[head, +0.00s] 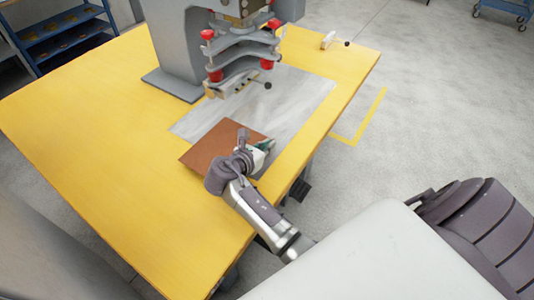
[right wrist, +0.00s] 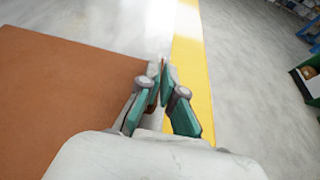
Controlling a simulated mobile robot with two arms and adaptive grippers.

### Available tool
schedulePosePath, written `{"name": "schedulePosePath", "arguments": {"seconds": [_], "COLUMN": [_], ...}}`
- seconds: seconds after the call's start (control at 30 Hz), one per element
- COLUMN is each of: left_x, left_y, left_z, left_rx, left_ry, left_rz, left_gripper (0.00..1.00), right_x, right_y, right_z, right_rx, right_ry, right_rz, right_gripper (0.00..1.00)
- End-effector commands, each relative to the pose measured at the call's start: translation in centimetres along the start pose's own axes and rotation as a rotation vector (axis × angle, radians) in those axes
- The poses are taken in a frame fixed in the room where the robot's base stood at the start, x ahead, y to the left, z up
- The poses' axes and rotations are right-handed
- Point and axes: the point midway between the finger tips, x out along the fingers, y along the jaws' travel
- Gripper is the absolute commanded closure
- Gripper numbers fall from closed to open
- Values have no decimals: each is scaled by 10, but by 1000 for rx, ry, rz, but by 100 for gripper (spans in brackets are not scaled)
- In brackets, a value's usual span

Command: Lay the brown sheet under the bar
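The brown sheet (head: 208,150) lies flat, partly on the grey metal plate and partly on the yellow table, in front of the press. The bar (head: 231,84) is low on the press head, above the plate, beyond the sheet's far edge. My right gripper (head: 268,144) is low over the sheet's right side. In the right wrist view its teal fingers (right wrist: 162,80) come together at the tips, beside the sheet's right edge (right wrist: 75,95). My left gripper is out of view.
The grey plate (head: 300,92) is bare to the right of the press head. The press column (head: 182,50) stands behind the bar. A small white part with a dark knob (head: 328,40) sits at the table's far right corner. The table's left side (head: 80,130) is clear.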

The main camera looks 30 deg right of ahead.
Motion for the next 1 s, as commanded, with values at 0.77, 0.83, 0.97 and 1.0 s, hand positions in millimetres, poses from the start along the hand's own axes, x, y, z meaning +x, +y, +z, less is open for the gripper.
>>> {"name": "schedulePosePath", "arguments": {"seconds": [0.77,0.83,0.97,1.0], "left_x": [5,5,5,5], "left_y": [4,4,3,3], "left_z": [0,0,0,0], "left_rx": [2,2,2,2], "left_ry": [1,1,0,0], "left_rz": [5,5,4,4], "left_gripper": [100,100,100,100], "right_x": [14,14,14,13], "right_y": [-1,-1,-1,-1], "right_z": [-33,-33,-33,-33], "right_rx": [-2,-2,-2,-1], "right_ry": [1,1,2,2], "right_rz": [1,1,1,1], "right_gripper": [69,69,69,69]}}
